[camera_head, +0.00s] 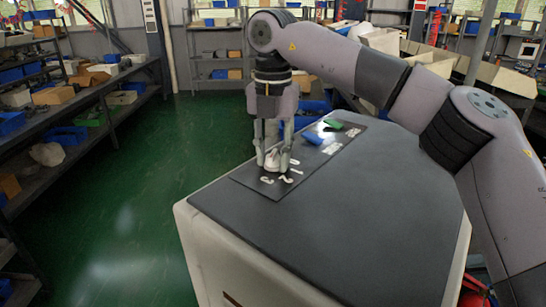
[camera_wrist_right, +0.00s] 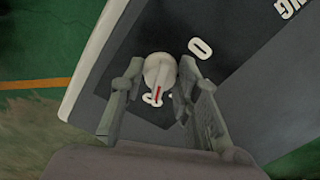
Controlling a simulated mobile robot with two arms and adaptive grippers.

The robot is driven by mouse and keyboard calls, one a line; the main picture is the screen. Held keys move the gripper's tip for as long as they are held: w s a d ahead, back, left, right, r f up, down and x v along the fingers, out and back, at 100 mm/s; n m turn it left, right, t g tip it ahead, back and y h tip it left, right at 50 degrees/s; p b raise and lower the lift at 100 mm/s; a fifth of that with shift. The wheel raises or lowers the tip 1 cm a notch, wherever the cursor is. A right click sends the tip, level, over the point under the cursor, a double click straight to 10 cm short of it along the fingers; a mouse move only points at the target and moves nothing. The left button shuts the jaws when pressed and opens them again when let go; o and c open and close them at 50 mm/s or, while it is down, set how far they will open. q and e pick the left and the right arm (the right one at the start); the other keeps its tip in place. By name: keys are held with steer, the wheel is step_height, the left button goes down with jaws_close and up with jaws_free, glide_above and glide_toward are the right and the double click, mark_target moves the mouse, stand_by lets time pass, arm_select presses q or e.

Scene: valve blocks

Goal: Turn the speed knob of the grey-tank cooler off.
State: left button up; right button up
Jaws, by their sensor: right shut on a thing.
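The cooler has a dark grey top (camera_head: 370,200) and pale sides, with a black control panel (camera_head: 253,187) near its left edge. The white speed knob (camera_head: 272,160) stands on this panel, with white digits (camera_head: 267,180) printed around it. My right gripper (camera_head: 272,164) points down with its fingers around the knob. In the right wrist view the knob (camera_wrist_right: 159,66) sits between the fingers (camera_wrist_right: 160,72), its red pointer line towards the bottom of the picture. A white 0 (camera_wrist_right: 200,48) shows to the upper right; another digit is partly hidden by the knob. My left gripper is out of view.
A blue switch (camera_head: 312,138) and a green switch (camera_head: 333,124) sit farther along the panel. Shelves with boxes (camera_head: 75,95) line the left wall. The green floor (camera_head: 150,170) left of the cooler is clear.

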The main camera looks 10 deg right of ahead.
mark_target(273, 153)
stand_by(0.3)
steer(key=o, duration=1.2)
steer(key=shift+c, duration=0.2)
step_height(273, 153, up, 12)
